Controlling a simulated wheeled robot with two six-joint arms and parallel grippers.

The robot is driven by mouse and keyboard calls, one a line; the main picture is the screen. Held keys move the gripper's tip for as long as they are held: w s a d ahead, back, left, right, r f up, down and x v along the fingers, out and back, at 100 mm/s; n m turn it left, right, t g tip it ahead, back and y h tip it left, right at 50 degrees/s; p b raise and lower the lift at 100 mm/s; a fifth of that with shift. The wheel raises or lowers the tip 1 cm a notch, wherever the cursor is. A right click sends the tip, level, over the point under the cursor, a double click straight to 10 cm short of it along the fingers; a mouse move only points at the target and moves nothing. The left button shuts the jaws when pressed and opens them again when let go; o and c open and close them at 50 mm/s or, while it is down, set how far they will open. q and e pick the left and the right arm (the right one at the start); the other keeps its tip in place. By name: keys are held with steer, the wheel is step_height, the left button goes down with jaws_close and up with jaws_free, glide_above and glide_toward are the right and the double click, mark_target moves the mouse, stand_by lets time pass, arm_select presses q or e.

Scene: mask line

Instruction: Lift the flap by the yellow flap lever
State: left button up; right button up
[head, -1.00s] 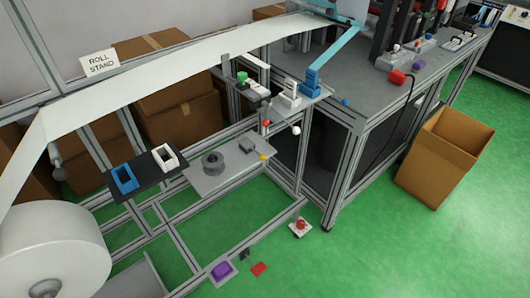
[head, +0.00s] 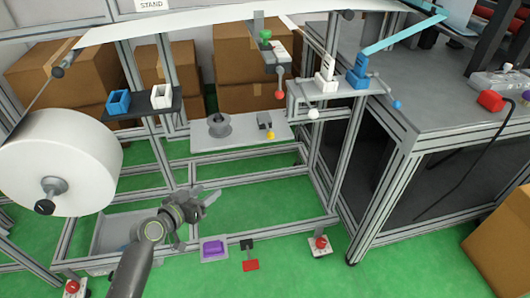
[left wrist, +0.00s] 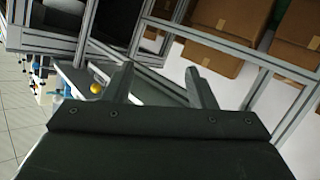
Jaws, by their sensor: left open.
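The yellow flap lever shows as a small yellow ball (head: 270,135) at the front right edge of a grey shelf plate (head: 205,142) in the head view. A small dark grey block (head: 264,119) sits just behind it. Which part is the flap is hard to tell. My left gripper (head: 208,197) is open and empty, below and left of the yellow ball, in front of the shelf plate and apart from it. In the left wrist view the yellow ball (left wrist: 96,88) lies beyond and left of the two spread fingers (left wrist: 160,78). My right gripper is out of view.
A large white roll (head: 60,160) hangs at the left. A white web (head: 190,22) runs above. Frame posts (head: 345,150) stand right. A purple pedal (head: 213,249) lies low.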

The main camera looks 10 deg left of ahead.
arm_select(q)
steer(key=s+d+r+m+h+b, duration=0.15)
steer(key=d+r+m+h, duration=0.3)
steer(key=r, duration=0.65)
glide_toward(265, 138)
steer(key=shift+n+t, duration=0.4)
steer(key=shift+n, duration=0.05)
steer(key=w+d, duration=0.1)
steer(key=d, duration=0.1)
steer(key=w+d+r, duration=0.1)
steer(key=w+d, duration=0.3)
steer(key=shift+d+r, duration=0.35)
steer(key=shift+r, duration=0.05)
steer(key=shift+s+r, duration=0.1)
jaws_close()
